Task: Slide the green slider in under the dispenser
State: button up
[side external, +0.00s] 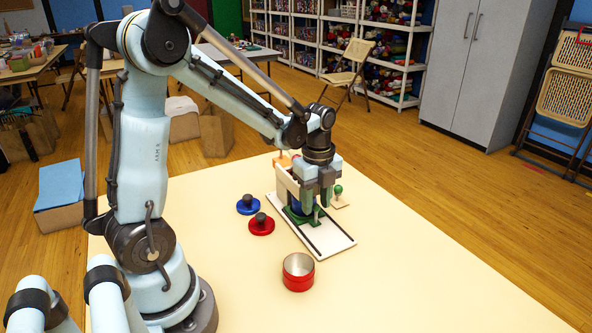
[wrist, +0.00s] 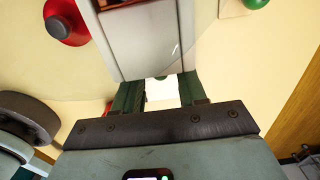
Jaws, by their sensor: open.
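The green slider (side external: 294,217) lies on the pale slotted base board (side external: 335,241) at the foot of the dispenser (side external: 282,178). Something blue shows at the slider, partly hidden. My gripper (side external: 316,203) is low over the slider end of the board, in front of the dispenser. My gripper also shows in the wrist view (wrist: 160,90), its two fingers apart with a pale patch between them. The pale dispenser (wrist: 150,45) fills the middle of that view. I cannot tell whether the fingers touch the slider, since they hide part of it.
A blue knobbed disc (side external: 248,205) and a red knobbed disc (side external: 262,225) lie left of the board. A red tin (side external: 298,273) stands in front. A green ball on a small stand (side external: 338,190) is to the right. The table's front right is clear.

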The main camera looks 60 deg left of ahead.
jog(key=shift+r, duration=3.65)
